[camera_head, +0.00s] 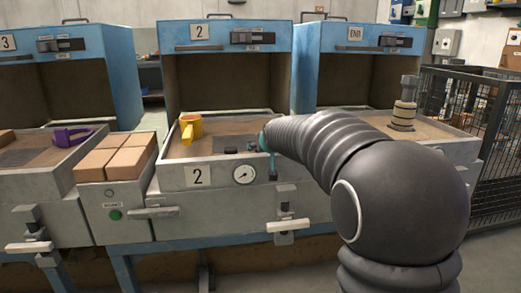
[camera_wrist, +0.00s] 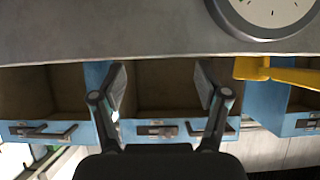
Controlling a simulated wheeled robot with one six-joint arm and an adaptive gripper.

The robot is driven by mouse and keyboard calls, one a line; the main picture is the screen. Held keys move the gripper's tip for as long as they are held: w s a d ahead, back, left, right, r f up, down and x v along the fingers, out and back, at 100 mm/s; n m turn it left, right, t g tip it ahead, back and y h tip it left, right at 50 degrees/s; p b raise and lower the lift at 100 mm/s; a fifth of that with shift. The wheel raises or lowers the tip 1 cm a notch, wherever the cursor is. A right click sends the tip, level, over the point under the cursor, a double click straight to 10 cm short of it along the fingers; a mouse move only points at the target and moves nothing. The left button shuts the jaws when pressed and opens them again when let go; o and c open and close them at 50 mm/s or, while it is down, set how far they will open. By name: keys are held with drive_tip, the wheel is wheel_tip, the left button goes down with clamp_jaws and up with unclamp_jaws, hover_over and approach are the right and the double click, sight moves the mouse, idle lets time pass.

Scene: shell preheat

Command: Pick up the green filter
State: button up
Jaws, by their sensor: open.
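My gripper (camera_wrist: 161,82) is open in the wrist view, its two dark fingers apart with nothing between them. In the head view my dark arm reaches over the front of the middle tray, station 2, and the gripper is mostly hidden. A teal-green piece (camera_head: 265,141) shows at the end of my arm, at the tray's front right. It is small and partly covered, so I cannot tell whether it is the green filter. No clear green filter shows between the fingers in the wrist view.
A yellow cup-like part (camera_head: 190,129) stands in the middle tray (camera_head: 172,172) at the left; its yellow handle shows in the wrist view (camera_wrist: 290,74). A round gauge (camera_head: 244,174) is on the tray's front. Tan bricks (camera_head: 115,158) lie left. A black mesh cage (camera_head: 490,140) stands right.

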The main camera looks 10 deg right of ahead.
drive_tip(key=shift+r+x, duration=0.15)
drive_tip(key=shift+x, duration=1.4)
drive_tip(key=shift+r+x, duration=0.1)
drive_tip(key=shift+x, duration=1.45)
drive_tip(key=shift+w+d, duration=0.1)
drive_tip(key=c, duration=0.9)
